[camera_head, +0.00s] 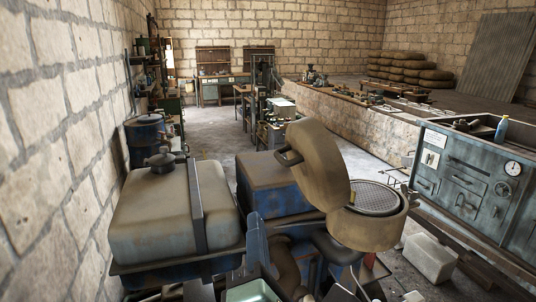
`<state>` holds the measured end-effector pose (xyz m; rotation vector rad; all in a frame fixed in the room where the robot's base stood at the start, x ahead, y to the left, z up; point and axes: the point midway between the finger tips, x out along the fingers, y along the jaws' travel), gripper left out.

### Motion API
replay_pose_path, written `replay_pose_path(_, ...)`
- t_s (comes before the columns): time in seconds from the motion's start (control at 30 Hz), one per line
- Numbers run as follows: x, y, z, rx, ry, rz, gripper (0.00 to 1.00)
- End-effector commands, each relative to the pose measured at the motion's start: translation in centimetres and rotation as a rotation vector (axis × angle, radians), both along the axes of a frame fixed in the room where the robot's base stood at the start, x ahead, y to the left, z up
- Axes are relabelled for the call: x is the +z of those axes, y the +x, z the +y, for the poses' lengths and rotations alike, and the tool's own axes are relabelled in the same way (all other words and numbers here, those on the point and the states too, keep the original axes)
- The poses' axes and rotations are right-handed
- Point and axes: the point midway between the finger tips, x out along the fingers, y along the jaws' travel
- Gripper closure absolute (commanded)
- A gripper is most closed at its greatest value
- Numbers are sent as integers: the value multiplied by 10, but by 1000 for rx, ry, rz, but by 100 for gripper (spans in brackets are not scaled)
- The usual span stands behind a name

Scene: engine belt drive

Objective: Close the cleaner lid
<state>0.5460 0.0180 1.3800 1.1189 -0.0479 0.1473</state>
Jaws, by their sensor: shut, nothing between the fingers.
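The cleaner lid (318,168) is a large round tan cover in the camera_head view, right of the middle. It stands open, tilted up steeply over the left side of the cleaner body (366,233). A dark handle (289,158) sticks out from the lid's left side. The cleaner body is a round tan housing with its top uncovered, and a grey mesh disc (374,198) shows inside. The lower left of the body is partly hidden behind the lid and dark parts. I cannot make out my gripper in this view.
A tan and blue tank (155,215) with a dark cap stands left of the cleaner. A blue box-shaped part (268,182) sits behind the lid. A grey-blue cabinet (470,175) stands at the right, with a pale block (430,258) on the floor before it.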

Motion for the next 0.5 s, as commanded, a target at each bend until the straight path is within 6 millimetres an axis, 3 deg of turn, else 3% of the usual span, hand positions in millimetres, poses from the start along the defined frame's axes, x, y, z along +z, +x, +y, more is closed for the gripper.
replay_pose_path(0.17, 2, 13, 2, 0, -12, 4, 100)
replay_pose_path(0.5, 12, 70, 8, 1, -12, 2, 100)
